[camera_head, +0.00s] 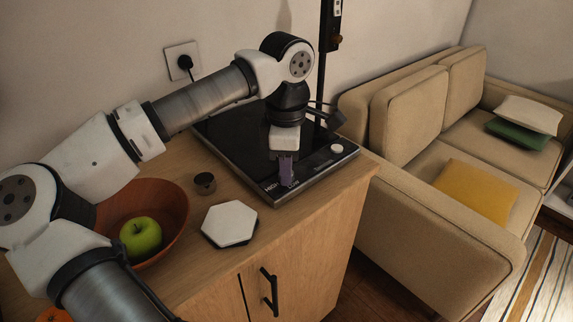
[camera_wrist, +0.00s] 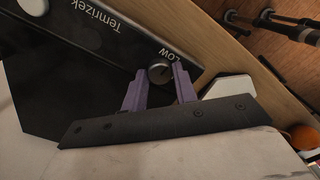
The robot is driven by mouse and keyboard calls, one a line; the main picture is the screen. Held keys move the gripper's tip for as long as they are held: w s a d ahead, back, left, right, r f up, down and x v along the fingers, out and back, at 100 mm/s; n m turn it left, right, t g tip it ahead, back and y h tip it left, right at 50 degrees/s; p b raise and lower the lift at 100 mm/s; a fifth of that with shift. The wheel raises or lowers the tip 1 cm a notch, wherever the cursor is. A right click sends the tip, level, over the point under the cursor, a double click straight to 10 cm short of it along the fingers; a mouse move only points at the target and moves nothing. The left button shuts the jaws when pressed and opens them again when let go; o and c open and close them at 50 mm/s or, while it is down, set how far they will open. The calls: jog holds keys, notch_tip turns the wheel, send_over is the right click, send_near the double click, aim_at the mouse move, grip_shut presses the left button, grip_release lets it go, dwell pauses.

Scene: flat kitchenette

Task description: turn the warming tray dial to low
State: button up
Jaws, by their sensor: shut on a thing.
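The warming tray (camera_head: 235,140) is a flat black glossy slab at the back of the wooden counter. In the wrist view its black surface (camera_wrist: 60,75) carries the word "Temrizek" and, beside the dial, the word "LOW". The dial (camera_wrist: 160,72) is a small round dark knob near the tray's front edge. My gripper (camera_wrist: 157,88) has its two purple fingers on either side of the dial and is shut on it. In the head view my gripper (camera_head: 287,172) points down at the tray's front, and its fingers hide the dial. The dial's pointer is too small to read.
A white round knob-like thing (camera_head: 337,148) sits on the tray's right part. A white hexagonal piece (camera_head: 230,222), a small dark cylinder (camera_head: 205,183) and a brown bowl (camera_head: 172,200) with a green apple (camera_head: 141,237) stand left of my gripper. A beige sofa (camera_head: 430,220) is right.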

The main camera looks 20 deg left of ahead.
jog(key=o, duration=1)
jog(key=shift+c, duration=0.2)
notch_tip(320, 180, up, 14)
